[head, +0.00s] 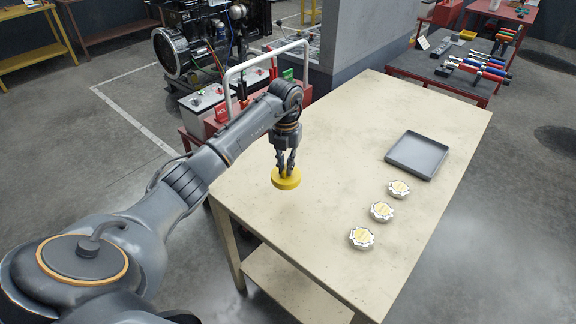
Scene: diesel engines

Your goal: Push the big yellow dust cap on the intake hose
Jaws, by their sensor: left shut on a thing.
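The big yellow dust cap (286,180) is in my left gripper (285,167), over the left part of the beige table. The gripper points down, and its fingers are shut on the cap's top. The cap looks a little above the table top, but I cannot tell the gap exactly. A diesel engine (205,40) stands at the upper left, beyond the table. I cannot make out for certain which part of it is the intake hose. My right gripper is not in view.
On the beige table (330,130) lie a grey tray (417,155) and several silver-and-yellow round parts (381,211). A red cart with a white tubular handle (262,60) stands between table and engine. A grey pillar (375,35) rises behind the table. A tool bench (445,68) is at the upper right.

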